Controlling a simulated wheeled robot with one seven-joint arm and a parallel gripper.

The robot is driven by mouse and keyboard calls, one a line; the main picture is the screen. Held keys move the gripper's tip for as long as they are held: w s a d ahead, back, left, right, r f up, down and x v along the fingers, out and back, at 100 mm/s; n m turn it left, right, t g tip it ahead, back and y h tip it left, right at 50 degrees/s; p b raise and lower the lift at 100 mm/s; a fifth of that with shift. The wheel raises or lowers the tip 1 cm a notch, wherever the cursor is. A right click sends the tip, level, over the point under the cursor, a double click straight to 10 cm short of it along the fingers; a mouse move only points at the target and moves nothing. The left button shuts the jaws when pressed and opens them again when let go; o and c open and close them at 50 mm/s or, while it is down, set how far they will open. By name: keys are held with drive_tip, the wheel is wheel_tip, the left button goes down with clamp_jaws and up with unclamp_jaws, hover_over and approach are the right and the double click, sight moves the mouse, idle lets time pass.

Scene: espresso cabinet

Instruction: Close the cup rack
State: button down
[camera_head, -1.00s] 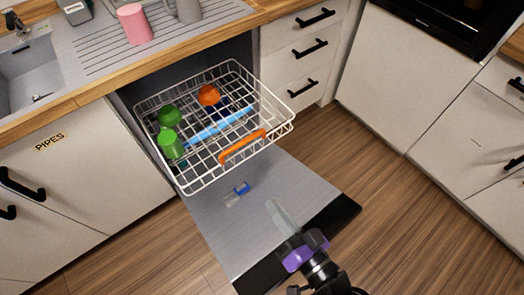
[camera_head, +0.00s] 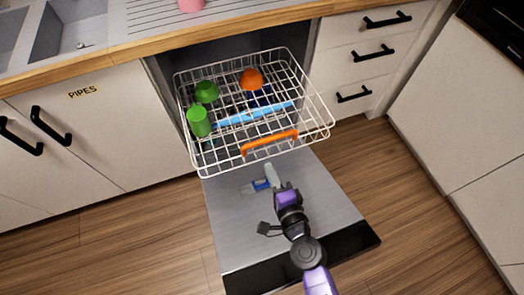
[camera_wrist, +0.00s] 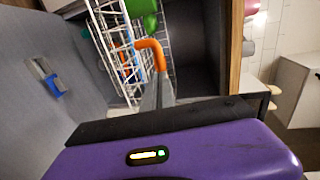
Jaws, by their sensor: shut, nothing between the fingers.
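The white wire cup rack (camera_head: 222,169) is pulled out of the dishwasher over its lowered door (camera_head: 228,222). An orange handle (camera_head: 270,144) is on its front edge. Green cups (camera_head: 199,122), an orange cup (camera_head: 251,79) and a light-blue long item (camera_head: 252,115) lie in the rack. My gripper (camera_head: 271,173) is shut and empty, above the door just in front of the handle. In the wrist view the rack (camera_wrist: 104,45) and its handle (camera_wrist: 151,52) show just beyond the fingers. I cannot tell whether the fingers touch the handle.
A small blue and grey block (camera_head: 258,185) is on the inside of the open door, close to my gripper. Drawers (camera_head: 362,62) stand right of the dishwasher and a cabinet (camera_head: 90,145) left of it. Wooden floor (camera_head: 420,222) is free on the right.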

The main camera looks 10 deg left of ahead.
drive_tip(key=b+x, duration=0.1)
drive_tip(key=x, duration=0.6)
drive_tip(key=shift+w+a, duration=0.3)
drive_tip(key=shift+f, duration=0.1)
